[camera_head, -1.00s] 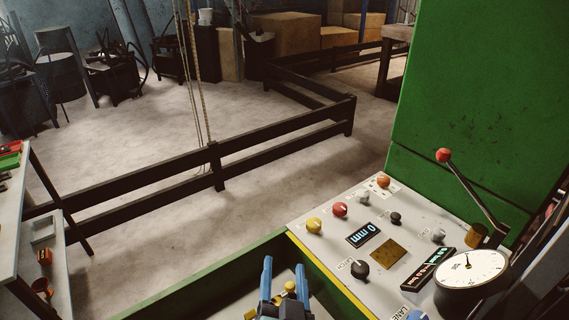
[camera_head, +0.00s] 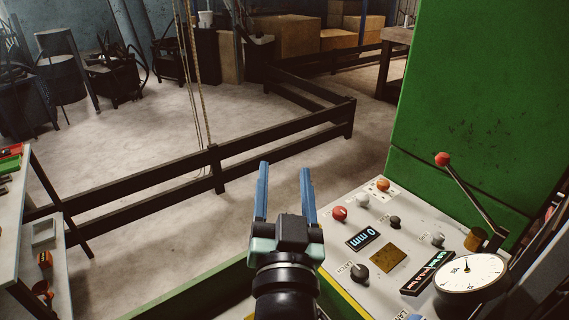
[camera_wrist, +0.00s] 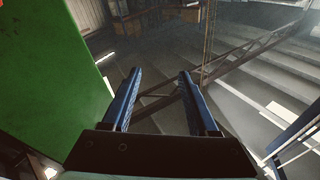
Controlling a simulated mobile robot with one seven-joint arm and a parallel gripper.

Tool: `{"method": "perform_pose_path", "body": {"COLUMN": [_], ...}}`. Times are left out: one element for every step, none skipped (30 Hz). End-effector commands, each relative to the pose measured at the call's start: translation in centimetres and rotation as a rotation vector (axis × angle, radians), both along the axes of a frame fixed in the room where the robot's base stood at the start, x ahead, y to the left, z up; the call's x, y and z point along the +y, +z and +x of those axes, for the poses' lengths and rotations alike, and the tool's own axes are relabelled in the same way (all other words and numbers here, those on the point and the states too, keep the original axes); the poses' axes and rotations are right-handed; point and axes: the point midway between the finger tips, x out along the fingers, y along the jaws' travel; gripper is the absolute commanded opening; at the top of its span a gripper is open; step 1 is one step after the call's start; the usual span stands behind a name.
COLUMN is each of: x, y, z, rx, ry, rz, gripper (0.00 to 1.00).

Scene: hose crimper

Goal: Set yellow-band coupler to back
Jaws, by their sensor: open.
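My gripper (camera_head: 284,180) is open and empty in the head view, raised in front of the control panel's left edge, with its blue fingers pointing up and away. The wrist view shows the same two fingers (camera_wrist: 158,80) apart with nothing between them. I cannot make out a yellow-band coupler in either current view. The control panel (camera_head: 410,222) carries a red knob (camera_head: 340,214), an orange knob (camera_head: 383,185), a black latch knob (camera_head: 359,271) and a display (camera_head: 363,237) reading 0 mm.
A round gauge (camera_head: 470,272) and a red-tipped lever (camera_head: 442,159) stand at the panel's right, beside a tall green housing (camera_head: 480,100). A grey bench (camera_head: 40,265) with small parts is at left. A dark rail fence (camera_head: 150,178) crosses open floor behind.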

Motion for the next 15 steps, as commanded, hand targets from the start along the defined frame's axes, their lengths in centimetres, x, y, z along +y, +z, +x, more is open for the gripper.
{"method": "perform_pose_path", "body": {"x": [0.0,0.0,0.0,0.0,0.0,0.0,0.0,0.0,0.0,0.0,0.0,0.0,0.0,0.0,0.0], "y": [0.8,1.1,1.5,1.8,2.0,2.2,2.3,2.4,2.6,2.6,2.6,2.6,2.6,2.6,2.6], "z": [0.0,-0.1,-0.1,-0.1,-0.1,-0.1,-0.1,-0.1,-0.2,-0.2,-0.2,-0.2,-0.2,-0.2,-0.2], "rx": [-0.014,-0.020,-0.028,-0.032,-0.036,-0.039,-0.042,-0.044,-0.046,-0.046,-0.047,-0.047,-0.047,-0.047,-0.047], "ry": [-0.001,-0.002,-0.002,-0.002,-0.002,-0.003,-0.003,-0.003,-0.003,-0.003,-0.003,-0.003,-0.003,-0.003,-0.003], "rz": [-0.005,-0.007,-0.010,-0.012,-0.014,-0.016,-0.017,-0.018,-0.019,-0.019,-0.019,-0.019,-0.019,-0.019,-0.019], "gripper": [0.60,0.60,0.60,0.60,0.60,0.60,0.60,0.60,0.60,0.60,0.60,0.60,0.60,0.60,0.60]}}
